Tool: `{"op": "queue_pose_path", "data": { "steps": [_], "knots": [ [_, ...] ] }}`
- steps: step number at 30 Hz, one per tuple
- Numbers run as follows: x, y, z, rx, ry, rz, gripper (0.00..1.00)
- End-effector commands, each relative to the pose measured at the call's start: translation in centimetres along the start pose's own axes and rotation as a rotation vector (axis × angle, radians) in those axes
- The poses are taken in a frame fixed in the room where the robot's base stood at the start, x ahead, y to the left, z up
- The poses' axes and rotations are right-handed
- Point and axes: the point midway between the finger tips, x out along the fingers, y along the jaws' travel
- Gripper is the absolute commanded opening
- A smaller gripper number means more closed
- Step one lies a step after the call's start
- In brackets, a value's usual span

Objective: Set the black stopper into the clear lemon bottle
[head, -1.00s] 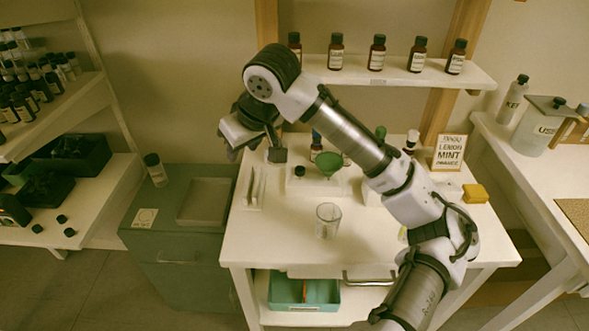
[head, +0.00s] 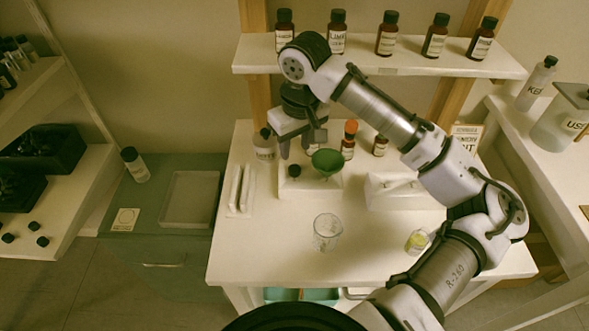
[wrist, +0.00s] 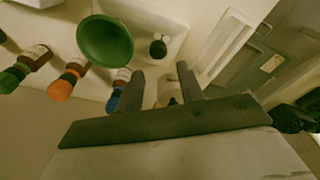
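A small black round piece (head: 295,170), which looks like the stopper, sits on a white stand beside a green funnel (head: 327,161). It also shows in the wrist view (wrist: 158,47). A small clear bottle with yellow contents (head: 417,242) stands at the table's right front; its label is unreadable, so I cannot tell whether it is the lemon bottle. My gripper (head: 298,152) is open behind the black piece, pointing down. In the wrist view its fingers (wrist: 158,86) are apart, with a pale bottle (wrist: 171,92) showing between them, partly hidden; I see nothing gripped.
A pale dark-capped bottle (head: 264,147) and an orange-capped bottle (head: 349,140) stand near my gripper. A white block (head: 400,195) is at right. The shelf (head: 375,63) above holds several brown bottles. The table's left front is clear.

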Motion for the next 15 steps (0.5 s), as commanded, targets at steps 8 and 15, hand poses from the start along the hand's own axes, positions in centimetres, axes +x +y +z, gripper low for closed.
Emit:
{"op": "queue_pose_path", "data": {
  "steps": [8,15],
  "knots": [
    [2.4,0.0,0.0,0.0,0.0,-0.001,0.38],
    [5.6,0.2,0.4,0.0,-0.001,-0.001,0.38]
  ]
}}
